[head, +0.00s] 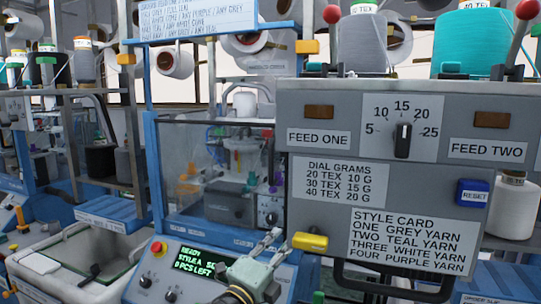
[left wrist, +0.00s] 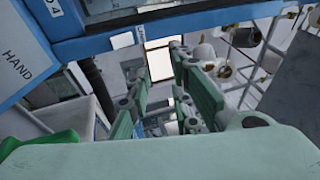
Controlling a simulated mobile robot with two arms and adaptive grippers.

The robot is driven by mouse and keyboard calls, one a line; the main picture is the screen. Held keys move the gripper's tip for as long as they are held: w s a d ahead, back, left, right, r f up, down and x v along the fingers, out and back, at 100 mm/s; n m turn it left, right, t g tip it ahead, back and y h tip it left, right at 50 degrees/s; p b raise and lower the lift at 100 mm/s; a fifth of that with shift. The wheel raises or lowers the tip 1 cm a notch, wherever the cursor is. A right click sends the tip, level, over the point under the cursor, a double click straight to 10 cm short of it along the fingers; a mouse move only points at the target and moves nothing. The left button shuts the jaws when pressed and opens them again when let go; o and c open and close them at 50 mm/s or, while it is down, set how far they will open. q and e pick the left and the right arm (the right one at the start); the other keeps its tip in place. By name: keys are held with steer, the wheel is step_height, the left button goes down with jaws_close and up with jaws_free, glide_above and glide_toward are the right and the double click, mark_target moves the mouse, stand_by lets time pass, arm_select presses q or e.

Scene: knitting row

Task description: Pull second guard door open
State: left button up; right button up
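A clear guard door (head: 185,165) in a blue frame closes the front of the middle knitting machine, and yarn and mechanism show behind it. It looks shut; no label tells me its number. My left gripper (head: 272,241) is in front of the machine's lower right, above the control panel. Its fingers stand apart with nothing between them, as the left wrist view (left wrist: 160,85) shows. A yellow handle-like piece (head: 310,242) is just right of the fingertips; I cannot tell whether they touch or what it belongs to. My right gripper is not in view.
A grey feed box (head: 335,115) with a dial and blue reset button (head: 472,193) stands close on the right. The control panel (head: 190,272) has a green display and red button. A grey bin (head: 70,262) is at lower left. Yarn cones stand on top.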

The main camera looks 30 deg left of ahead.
arm_select(q)
step_height(320, 180, up, 14)
steer(key=w+a+m+g+h, duration=0.1)
steer(key=w+m+h, duration=0.1)
steer(key=m+h, duration=0.95)
steer(key=s+a+r+m+g+y, duration=0.25)
steer(key=a+r+m+y, duration=0.4)
steer(key=a+m, duration=0.35)
steer(key=p, duration=0.5)
glide_above(271, 179)
steer(key=shift+w+a+h+p, duration=0.25)
steer(key=shift+w+h+p, duration=0.05)
steer(key=shift+w+h, duration=0.1)
steer(key=shift+c, duration=0.9)
jaws_close()
